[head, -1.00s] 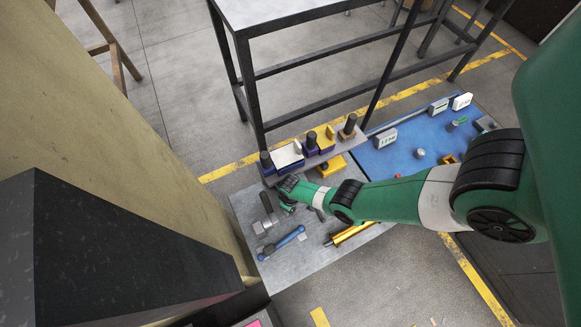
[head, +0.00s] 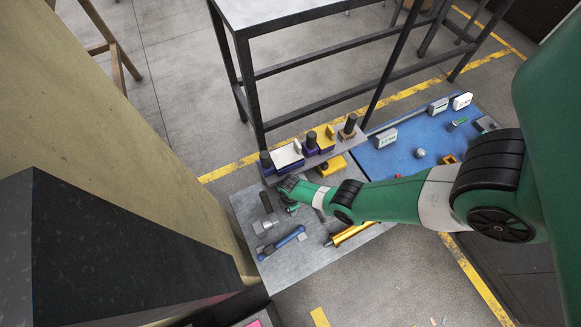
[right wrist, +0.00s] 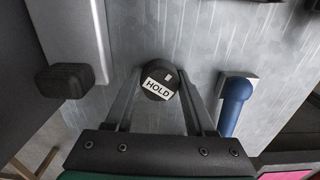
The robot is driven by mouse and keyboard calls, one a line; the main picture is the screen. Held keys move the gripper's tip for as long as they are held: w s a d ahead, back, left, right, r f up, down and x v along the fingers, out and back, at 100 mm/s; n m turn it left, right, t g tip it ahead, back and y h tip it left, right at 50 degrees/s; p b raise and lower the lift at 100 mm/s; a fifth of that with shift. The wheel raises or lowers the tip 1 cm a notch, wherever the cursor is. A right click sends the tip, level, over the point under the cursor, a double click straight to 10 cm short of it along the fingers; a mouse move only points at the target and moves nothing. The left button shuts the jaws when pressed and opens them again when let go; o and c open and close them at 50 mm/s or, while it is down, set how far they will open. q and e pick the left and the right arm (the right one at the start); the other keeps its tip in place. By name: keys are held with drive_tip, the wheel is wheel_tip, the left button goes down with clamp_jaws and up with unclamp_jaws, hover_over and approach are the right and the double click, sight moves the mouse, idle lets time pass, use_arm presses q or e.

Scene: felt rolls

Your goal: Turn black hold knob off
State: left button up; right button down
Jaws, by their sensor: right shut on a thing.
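The black hold knob (right wrist: 158,84) has a white label reading HOLD and a small pale mark near its top right edge. It sits on the grey metal panel (right wrist: 200,45). My right gripper (right wrist: 160,74) is shut on the knob, with one finger on each side of it. In the head view my right gripper (head: 289,190) is low over the grey panel's upper part, and it hides the knob there. My left gripper is not in view.
A yellow cylinder (head: 352,233) is at the panel's lower edge. A shelf with dark-knobbed blocks (head: 316,150) stands behind. A blue board (head: 400,158) adjoins.

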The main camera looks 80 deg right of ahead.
drive_tip(key=shift+f+n, duration=0.1)
drive_tip(key=shift+n, duration=0.9)
drive_tip(key=shift+c, duration=2.2)
unclamp_jaws()
drive_tip(key=m, duration=0.5)
drive_tip(key=shift+m, duration=0.4)
